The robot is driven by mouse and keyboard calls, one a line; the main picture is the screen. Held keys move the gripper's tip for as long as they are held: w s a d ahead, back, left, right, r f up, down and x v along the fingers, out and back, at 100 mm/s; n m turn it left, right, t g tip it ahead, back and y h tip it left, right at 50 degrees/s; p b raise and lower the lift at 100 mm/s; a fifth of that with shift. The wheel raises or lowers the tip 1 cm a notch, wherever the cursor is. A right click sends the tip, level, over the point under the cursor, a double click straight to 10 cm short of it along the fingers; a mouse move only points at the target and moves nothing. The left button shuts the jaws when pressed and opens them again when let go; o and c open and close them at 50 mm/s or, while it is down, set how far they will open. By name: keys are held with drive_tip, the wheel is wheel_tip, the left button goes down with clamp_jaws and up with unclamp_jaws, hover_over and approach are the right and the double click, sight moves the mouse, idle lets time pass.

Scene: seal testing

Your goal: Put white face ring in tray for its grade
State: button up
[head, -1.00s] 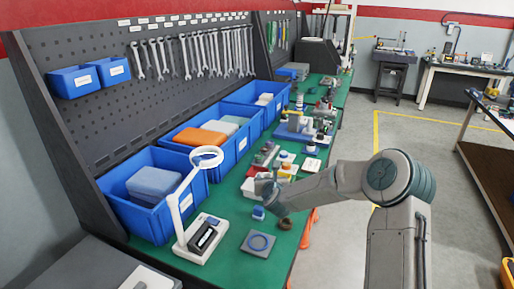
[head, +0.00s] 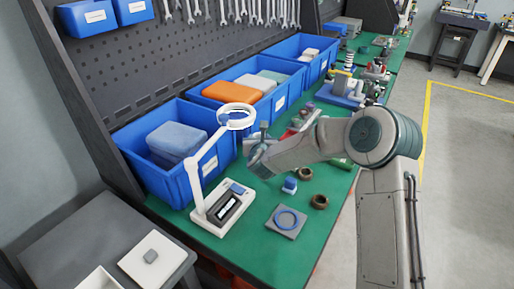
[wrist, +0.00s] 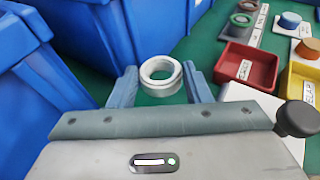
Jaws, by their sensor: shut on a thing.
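In the wrist view, the white face ring (wrist: 160,76) is a thick white ring between the fingertips of my gripper (wrist: 160,88), which is shut on it. The ring is above the green bench. A red tray (wrist: 249,66) with a white label is to the right of the ring, and a yellow tray (wrist: 303,82) with a label is farther right. In the head view my gripper (head: 258,148) is beside the blue bins, right of the white ring-topped lamp (head: 190,172). The ring cannot be made out there, and my arm hides most of the tray area.
Blue bins (head: 183,185) line the back of the bench. A tester with a dark display (head: 226,206) stands at the lamp's foot.

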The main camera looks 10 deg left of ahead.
drive_tip(key=shift+s+a+f, duration=0.45)
drive_tip(key=shift+a, duration=0.15)
wheel_tip(320, 180, down, 4)
drive_tip(key=shift+r, duration=0.1)
drive_tip(key=shift+f, duration=0.3)
drive_tip(key=o, duration=1)
drive_tip(key=shift+r, duration=0.1)
drive_tip(key=shift+r+p, duration=0.2)
drive_tip(key=shift+p, duration=0.15)
drive_tip(key=b+v, duration=0.1)
drive_tip(key=v, duration=1.1)
